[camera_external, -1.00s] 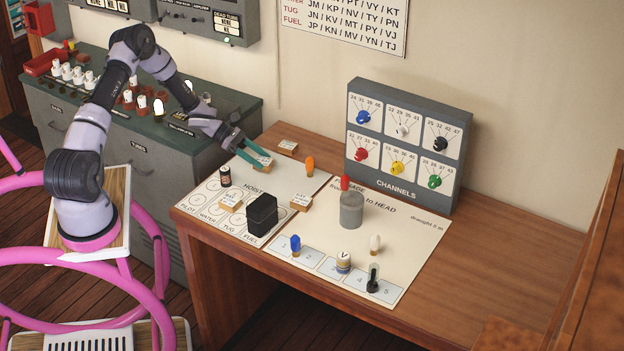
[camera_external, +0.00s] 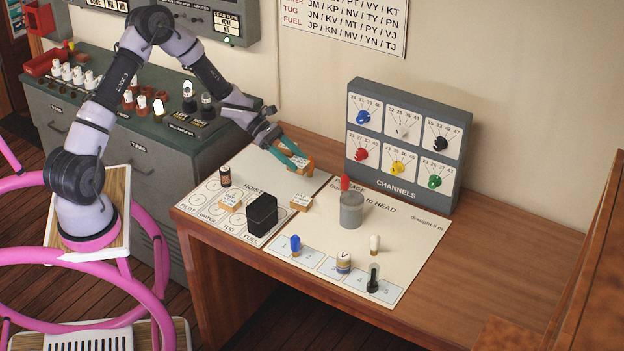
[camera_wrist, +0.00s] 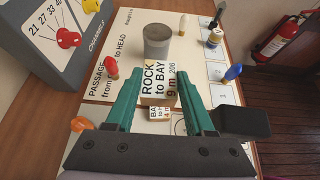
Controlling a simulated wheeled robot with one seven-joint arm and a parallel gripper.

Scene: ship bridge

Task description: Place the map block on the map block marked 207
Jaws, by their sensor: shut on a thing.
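My gripper (camera_external: 291,160) is shut on a map block (camera_external: 301,165) above the far part of the chart table. In the wrist view the held map block (camera_wrist: 158,78) sits between the green fingers and reads "ROCK to BAY 9 m 206". Two other wooden map blocks lie on the table: one near the front left (camera_external: 230,203) and one near the middle (camera_external: 300,203). Part of a lower block (camera_wrist: 158,114), with "BA" and "4 m" showing, appears under the held one in the wrist view. I cannot read 207 on any block.
A black box (camera_external: 262,213) stands between the two lying blocks. A grey cylinder (camera_external: 351,212) and a red peg (camera_external: 345,183) stand to the right. An orange peg (camera_wrist: 82,124) is close to the left finger. The table's right side is clear.

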